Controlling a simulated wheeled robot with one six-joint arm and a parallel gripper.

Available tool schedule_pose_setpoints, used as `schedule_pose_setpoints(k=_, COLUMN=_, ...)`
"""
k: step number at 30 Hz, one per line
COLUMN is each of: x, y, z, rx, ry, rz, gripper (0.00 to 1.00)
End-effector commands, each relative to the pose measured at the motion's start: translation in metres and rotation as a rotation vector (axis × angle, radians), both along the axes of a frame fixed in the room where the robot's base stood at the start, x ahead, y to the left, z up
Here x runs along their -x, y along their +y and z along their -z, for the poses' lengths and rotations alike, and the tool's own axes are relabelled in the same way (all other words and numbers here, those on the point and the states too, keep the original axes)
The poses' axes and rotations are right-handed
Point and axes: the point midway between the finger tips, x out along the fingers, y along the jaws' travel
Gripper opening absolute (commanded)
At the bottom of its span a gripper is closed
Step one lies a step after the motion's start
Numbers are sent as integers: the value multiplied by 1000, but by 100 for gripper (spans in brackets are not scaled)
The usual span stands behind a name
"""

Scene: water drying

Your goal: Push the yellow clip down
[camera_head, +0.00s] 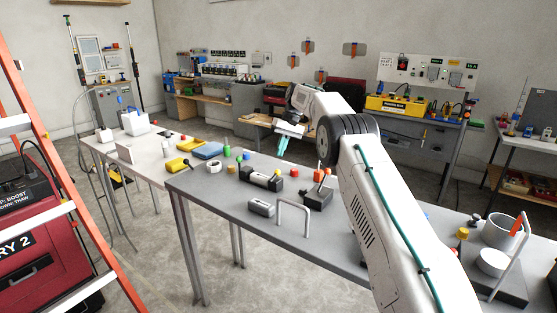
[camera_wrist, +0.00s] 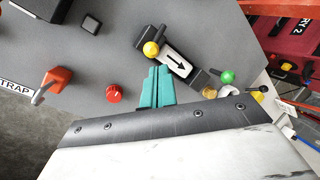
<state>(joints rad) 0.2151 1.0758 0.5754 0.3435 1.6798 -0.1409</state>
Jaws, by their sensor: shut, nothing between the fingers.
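A yellow ball-tipped lever (camera_wrist: 151,48) stands at one end of a black fixture with a white arrow-marked body in the wrist view; I take it as the yellow clip. The fixture (camera_head: 261,178) lies on the grey table in the head view, where the yellow tip is too small to make out surely. My gripper (camera_wrist: 158,68) has its teal fingers together and empty. Its tips are just below the yellow ball in the wrist picture; I cannot tell whether they touch. In the head view my gripper (camera_head: 282,149) is above and behind the fixture.
A red-handled lever on a black block (camera_head: 319,195) and a red knob (camera_wrist: 113,93) are close by. Green (camera_wrist: 227,76) and brass (camera_wrist: 209,93) pieces lie by the fixture's other end. A metal hoop (camera_head: 294,204) stands at the table's front edge.

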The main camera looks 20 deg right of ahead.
Motion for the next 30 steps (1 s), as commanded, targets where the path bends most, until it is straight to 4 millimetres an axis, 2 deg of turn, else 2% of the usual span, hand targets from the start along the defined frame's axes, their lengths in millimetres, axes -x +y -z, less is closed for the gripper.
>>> schedule_pose_setpoints(k=3, x=-3, y=-5, z=-13, rx=-1, ry=-3, rz=1, gripper=0)
schedule_pose_setpoints(k=9, x=-3, y=-10, z=-24, rx=-1, ry=-2, rz=1, gripper=0)
schedule_pose_setpoints(k=30, x=-2, y=-14, z=-26, rx=-1, ry=-2, rz=4, gripper=0)
